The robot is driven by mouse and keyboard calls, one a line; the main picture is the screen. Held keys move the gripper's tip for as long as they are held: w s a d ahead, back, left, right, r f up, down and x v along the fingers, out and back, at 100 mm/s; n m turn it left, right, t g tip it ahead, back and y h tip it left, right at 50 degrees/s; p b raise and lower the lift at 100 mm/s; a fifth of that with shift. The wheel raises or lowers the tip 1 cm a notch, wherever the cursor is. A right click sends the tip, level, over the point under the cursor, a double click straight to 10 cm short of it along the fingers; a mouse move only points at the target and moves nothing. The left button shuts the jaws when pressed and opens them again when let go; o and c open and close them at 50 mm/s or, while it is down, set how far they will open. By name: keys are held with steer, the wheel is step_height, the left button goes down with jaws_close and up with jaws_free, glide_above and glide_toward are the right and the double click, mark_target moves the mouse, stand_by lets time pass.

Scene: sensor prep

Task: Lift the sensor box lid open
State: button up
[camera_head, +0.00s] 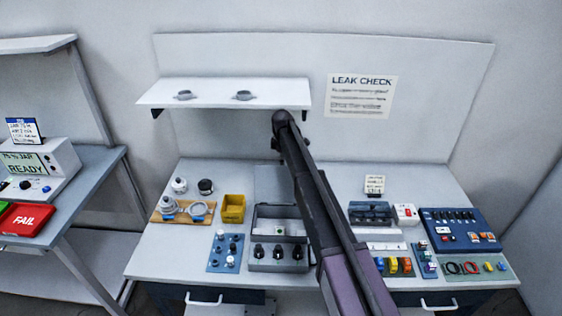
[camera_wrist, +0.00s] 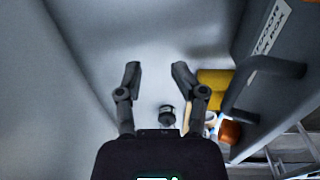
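The grey sensor box (camera_head: 257,226) stands on the bench with its inside showing in the head view. Its grey lid (camera_head: 272,184) appears raised behind it, partly covered by my arm. In the wrist view the lid (camera_wrist: 248,45) fills the right side, with a white label and a dark bar handle (camera_wrist: 283,66). My gripper (camera_wrist: 152,72) is open, its two fingers spread with nothing between them. It is left of the handle and apart from it in that view. In the head view my arm hides the gripper's fingers.
A yellow bin (camera_head: 232,208) and a wooden board (camera_head: 184,216) with round parts are left of the box. A tray with black knobs (camera_head: 278,262) is in front. A shelf (camera_head: 222,92) overhangs the back. A blue panel (camera_head: 459,244) and small trays crowd the right.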

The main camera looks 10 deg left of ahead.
steer(key=w+a, duration=0.1)
steer(key=w, duration=0.7)
steer(key=shift+a+b, duration=0.2)
steer(key=shift+b, duration=0.2)
steer(key=shift+w+f, duration=0.1)
steer(key=shift+w, duration=0.15)
steer(key=shift+w+a+f+b, duration=0.15)
steer(key=shift+w+b, duration=0.05)
steer(key=shift+w, duration=0.55)
steer(key=shift+w+a+f+b, duration=0.1)
steer(key=shift+w+f+b, duration=0.05)
steer(key=shift+w, duration=0.6)
